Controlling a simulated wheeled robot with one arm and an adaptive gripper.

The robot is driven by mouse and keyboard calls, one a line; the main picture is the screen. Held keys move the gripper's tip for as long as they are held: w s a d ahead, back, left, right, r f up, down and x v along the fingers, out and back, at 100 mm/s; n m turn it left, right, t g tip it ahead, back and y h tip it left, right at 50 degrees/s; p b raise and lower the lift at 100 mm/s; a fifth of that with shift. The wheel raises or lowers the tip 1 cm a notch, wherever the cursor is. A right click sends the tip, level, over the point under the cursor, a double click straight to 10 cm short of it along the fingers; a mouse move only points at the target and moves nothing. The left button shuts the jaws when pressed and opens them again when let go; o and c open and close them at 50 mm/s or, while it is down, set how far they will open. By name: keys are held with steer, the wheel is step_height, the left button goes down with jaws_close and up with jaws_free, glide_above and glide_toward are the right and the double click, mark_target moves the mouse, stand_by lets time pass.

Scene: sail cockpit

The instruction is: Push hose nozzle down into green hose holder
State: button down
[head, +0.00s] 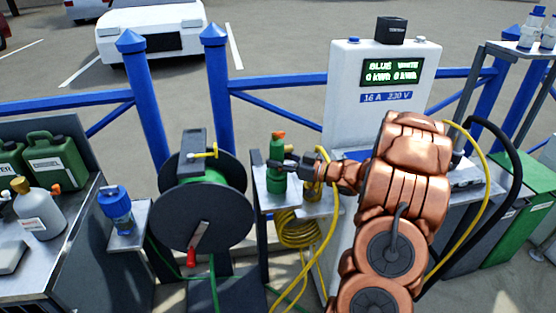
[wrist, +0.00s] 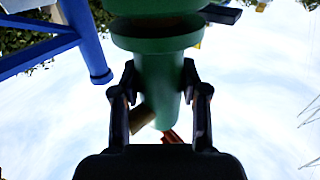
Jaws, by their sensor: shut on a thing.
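The hose nozzle (head: 277,149) is upright, with a green body and an orange top, on the small grey stand left of the white power post. The green hose holder (head: 276,184) is directly below it, and the two line up. My gripper (head: 284,167) reaches in from the right and is shut on the nozzle. In the wrist view, which looks upside down, the fingers (wrist: 160,85) flank the nozzle's green tube (wrist: 158,75). A wide green collar (wrist: 157,33) lies close against it. How deep the nozzle sits is hidden.
A black hose reel (head: 205,210) stands just left. A coiled yellow hose (head: 296,230) hangs under the stand. A brass fitting (head: 312,180) sits beside the holder. The white power post (head: 345,110) and blue railing (head: 285,82) are behind.

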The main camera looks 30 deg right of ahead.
steer(key=shift+f, duration=0.55)
steer(key=c, duration=0.9)
jaws_free()
steer(key=shift+o, duration=0.2)
steer(key=v, duration=1.1)
steer(key=shift+p, duration=0.4)
steer(key=shift+f, duration=0.1)
